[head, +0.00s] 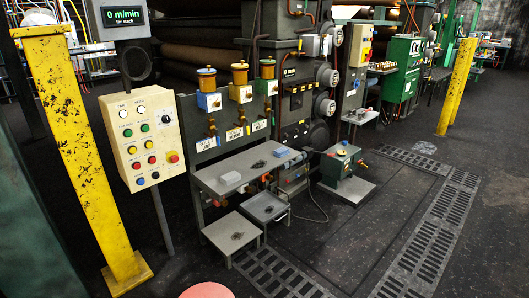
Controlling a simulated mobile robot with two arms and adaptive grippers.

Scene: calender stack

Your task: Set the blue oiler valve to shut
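Three oilers stand in a row on a grey panel (222,144) left of the middle in the head view. The left one has a yellow-brown cap and a blue block (208,102) with a small pale patch on its front. Brass fittings hang below the blocks, above small labels. The valve positions are too small to tell. Neither of my grippers is in view.
A cream button box (143,140) on a post and a yellow pillar (80,150) stand left of the panel. A grey bench (230,180) and low steps (232,236) stand in front. The floor (370,225) to the right is open, with grates.

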